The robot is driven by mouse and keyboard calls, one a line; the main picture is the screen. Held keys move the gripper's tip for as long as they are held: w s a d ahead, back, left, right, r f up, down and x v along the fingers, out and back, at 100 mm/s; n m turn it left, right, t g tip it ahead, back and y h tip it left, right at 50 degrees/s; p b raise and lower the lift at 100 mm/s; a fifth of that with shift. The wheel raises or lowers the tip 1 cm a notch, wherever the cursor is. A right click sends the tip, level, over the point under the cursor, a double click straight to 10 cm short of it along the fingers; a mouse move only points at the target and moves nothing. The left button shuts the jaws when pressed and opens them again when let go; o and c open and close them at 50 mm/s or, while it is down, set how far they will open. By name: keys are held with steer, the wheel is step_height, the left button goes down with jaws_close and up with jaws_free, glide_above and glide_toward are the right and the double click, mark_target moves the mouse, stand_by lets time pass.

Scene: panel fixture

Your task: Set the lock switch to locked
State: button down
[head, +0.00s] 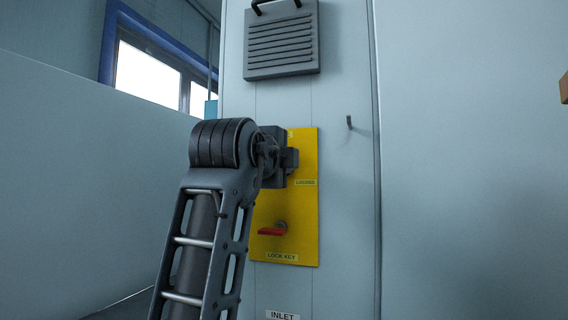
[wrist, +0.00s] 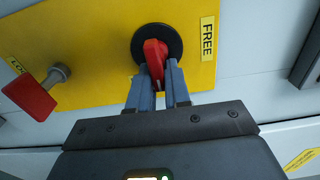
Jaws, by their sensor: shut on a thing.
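The lock switch (wrist: 154,52) is a red handle on a round black base, mounted on a yellow panel (wrist: 95,38). In the wrist view my gripper (wrist: 160,78) has one finger on each side of the red handle and is shut on it. The handle's long side runs roughly up and down in that view; which end is its pointer I cannot tell. A FREE label (wrist: 208,38) is right of the switch there. In the head view my gripper (head: 290,159) covers the switch, and a LOCKED label (head: 305,183) shows just below it on the panel (head: 305,215).
A red key (wrist: 30,96) sticks out of the panel, also seen in the head view (head: 272,231), above the LOCK KEY label (head: 282,256). A grey louvred vent (head: 282,45) is above the panel, a small hook (head: 349,122) to the right. An INLET label (head: 282,315) is below.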

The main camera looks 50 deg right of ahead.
steer(key=shift+f, duration=0.1)
steer(key=c, duration=1.2)
jaws_free()
steer(key=shift+o, duration=0.2)
steer(key=shift+a, duration=0.1)
steer(key=p+v, duration=0.1)
steer(key=v, duration=0.6)
steer(key=shift+a, duration=0.3)
steer(key=shift+s, duration=0.1)
